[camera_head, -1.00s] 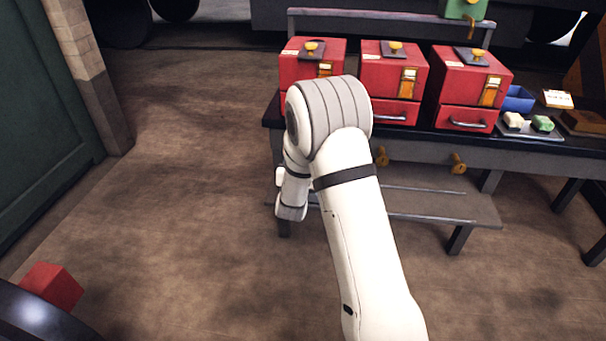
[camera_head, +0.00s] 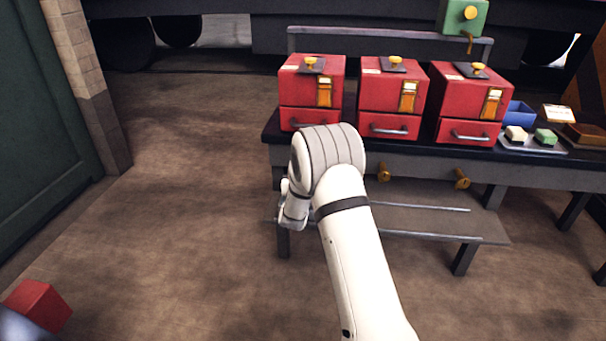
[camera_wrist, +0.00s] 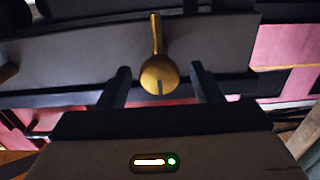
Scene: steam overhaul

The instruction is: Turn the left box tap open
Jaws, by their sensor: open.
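In the wrist view a brass tap (camera_wrist: 158,76) with a round knob and a narrow stem sits on a grey panel. My gripper (camera_wrist: 160,72) is open, with one dark finger on each side of the knob. I cannot tell whether either finger touches it. In the head view the left red box (camera_head: 311,85) stands at the left end of the bench. My arm covers the bench front below it, and my gripper is hidden there. The middle tap (camera_head: 383,172) and the right tap (camera_head: 461,178) show on the bench front.
The middle red box (camera_head: 391,95) and right red box (camera_head: 468,105) share the dark bench. A blue bin (camera_head: 519,113) and a green block (camera_head: 545,137) lie to their right. A lower shelf (camera_head: 400,225) runs under the bench. Open floor lies to the left.

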